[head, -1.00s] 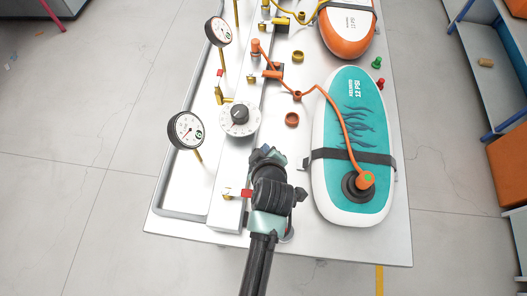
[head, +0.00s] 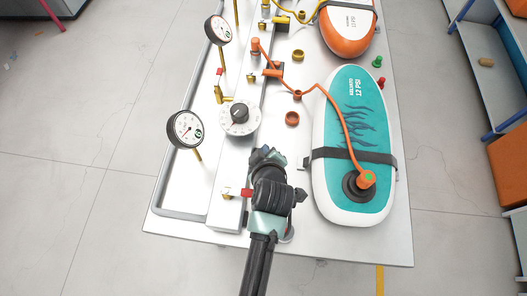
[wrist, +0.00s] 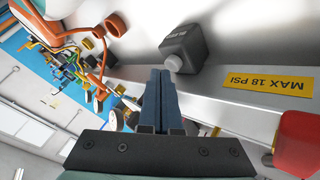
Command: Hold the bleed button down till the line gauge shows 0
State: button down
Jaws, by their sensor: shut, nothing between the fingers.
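My gripper (head: 265,155) is shut and empty, low over the near end of the metal rail. In the wrist view its dark blue fingertips (wrist: 158,73) are beside a pale round button (wrist: 174,63) on a dark box (wrist: 187,46), which I take as the bleed button. I cannot tell whether they touch it. In the head view my gripper hides the button. A white gauge (head: 186,129) stands on a brass post at the near left, and a second gauge (head: 218,30) farther back. Their readings are too small to read.
A red valve handle (head: 246,192) sits just left of my gripper; it is also close at right in the wrist view (wrist: 299,143). A dial (head: 239,116) stands ahead. A teal board (head: 370,110) with an orange hose (head: 337,105) lies to the right. A yellow label (wrist: 268,82) reads MAX 18 PSI.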

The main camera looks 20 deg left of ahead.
jog(key=shift+f+b, duration=0.35)
jog(key=shift+f, duration=0.25)
dwell(1.4)
jog(key=shift+r, duration=0.15)
jog(key=shift+r+p, duration=0.85)
notch_tip(320, 180, up, 5)
jog(key=p, duration=0.4)
jog(key=shift+p, duration=0.3)
